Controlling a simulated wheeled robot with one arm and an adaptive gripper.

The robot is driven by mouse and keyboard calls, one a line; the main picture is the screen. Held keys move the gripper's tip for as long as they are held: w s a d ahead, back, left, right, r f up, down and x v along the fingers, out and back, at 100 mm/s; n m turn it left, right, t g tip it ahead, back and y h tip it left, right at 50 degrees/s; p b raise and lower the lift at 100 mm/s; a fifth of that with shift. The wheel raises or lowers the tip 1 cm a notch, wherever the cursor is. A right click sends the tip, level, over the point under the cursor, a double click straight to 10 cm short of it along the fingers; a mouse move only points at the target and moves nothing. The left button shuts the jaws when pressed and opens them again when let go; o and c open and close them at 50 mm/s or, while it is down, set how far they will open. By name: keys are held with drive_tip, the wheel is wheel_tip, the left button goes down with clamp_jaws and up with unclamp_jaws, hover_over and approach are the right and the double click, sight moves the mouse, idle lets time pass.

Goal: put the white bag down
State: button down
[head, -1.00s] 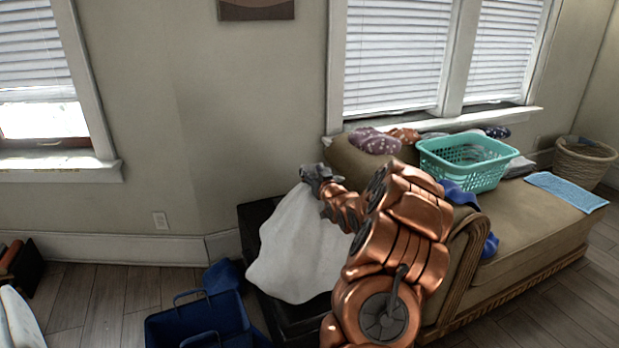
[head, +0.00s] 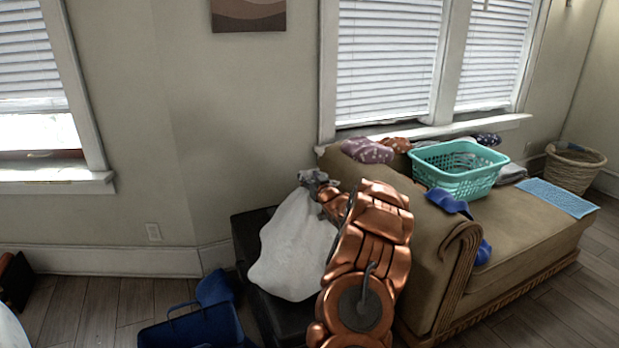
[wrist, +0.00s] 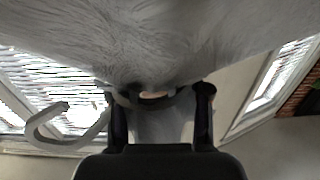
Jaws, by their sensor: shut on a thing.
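The white bag (head: 293,248) hangs from my gripper (head: 318,180) in the head view, in front of and over a black box-like piece (head: 262,300) beside the sofa. Whether the bag's bottom touches the black surface I cannot tell. In the wrist view the pale bag (wrist: 160,35) fills the top of the picture. The two dark fingers of my gripper (wrist: 160,105) are closed on its upper part, and a pale curved loop sticks out to the left. My arm hides the bag's right side in the head view.
A tan sofa (head: 520,225) stands to the right, with a teal basket (head: 458,180), a blue cloth (head: 448,202) and a light-blue towel (head: 556,197) on it. A blue bag (head: 195,325) is on the floor at the lower left. A wicker basket (head: 575,170) stands far right.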

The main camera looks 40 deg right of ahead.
drive_tip(key=shift+f, duration=1.25)
drive_tip(key=c, duration=0.5)
unclamp_jaws()
drive_tip(key=shift+f, duration=0.1)
drive_tip(key=shift+s, duration=0.1)
drive_tip(key=shift+s+a, duration=0.15)
drive_tip(key=shift+s, duration=0.45)
drive_tip(key=v, duration=1)
drive_tip(key=shift+s+a+b, duration=0.2)
drive_tip(key=shift+s+b, duration=0.05)
drive_tip(key=shift+b, duration=0.15)
